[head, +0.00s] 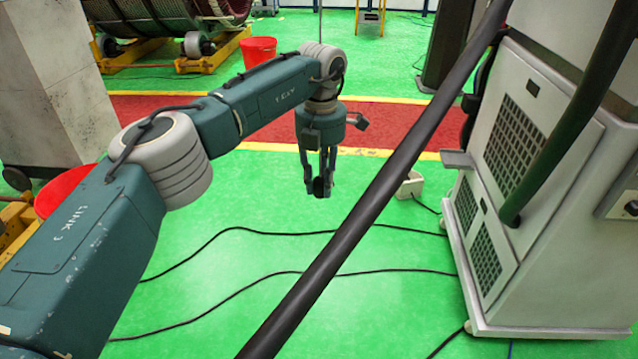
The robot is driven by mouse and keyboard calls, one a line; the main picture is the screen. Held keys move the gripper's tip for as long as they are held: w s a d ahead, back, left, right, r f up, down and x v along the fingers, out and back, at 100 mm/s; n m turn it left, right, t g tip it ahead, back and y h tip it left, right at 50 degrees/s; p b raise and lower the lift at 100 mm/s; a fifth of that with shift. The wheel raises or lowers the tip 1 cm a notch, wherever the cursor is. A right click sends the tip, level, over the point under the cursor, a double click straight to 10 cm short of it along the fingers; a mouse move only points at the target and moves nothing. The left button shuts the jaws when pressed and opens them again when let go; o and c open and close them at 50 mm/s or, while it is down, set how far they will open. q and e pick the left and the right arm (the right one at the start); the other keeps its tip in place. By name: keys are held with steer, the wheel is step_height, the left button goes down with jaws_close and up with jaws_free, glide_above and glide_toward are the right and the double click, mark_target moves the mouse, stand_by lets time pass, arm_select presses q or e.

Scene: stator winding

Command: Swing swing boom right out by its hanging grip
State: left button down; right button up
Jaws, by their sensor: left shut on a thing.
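My left gripper (320,188) reaches out over the green floor with its fingers pointing down. It is shut on a small dark piece (319,186), which looks like the hanging grip; the fingers hide much of it. A thin grey line (320,14) hangs from the top edge and passes behind my wrist; whether it joins the grip is hidden. The swing boom itself cannot be made out for certain. My right gripper is not in view.
A thick black bar (375,205) crosses the foreground diagonally, right of my gripper. A dark green bar (570,120) hangs before the grey cabinet (545,70). Black cables (240,229) lie on the floor. A red bucket (259,50) stands behind my arm.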

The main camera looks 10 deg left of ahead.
arm_select(q)
steer(key=shift+s+d, duration=0.1)
steer(key=shift+s, duration=0.05)
steer(key=shift+s+f, duration=0.15)
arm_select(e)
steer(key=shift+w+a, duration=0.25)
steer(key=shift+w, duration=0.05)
arm_select(q)
steer(key=c, duration=1.5)
jaws_free()
steer(key=shift+s, duration=0.1)
steer(key=shift+o, duration=0.2)
steer(key=shift+s+d+r, duration=0.1)
steer(key=shift+s+r, duration=0.1)
steer(key=shift+s, duration=0.05)
steer(key=shift+w+r, duration=0.2)
steer(key=shift+r, duration=0.25)
step_height(320, 180, up, 11)
steer(key=shift+s, duration=0.2)
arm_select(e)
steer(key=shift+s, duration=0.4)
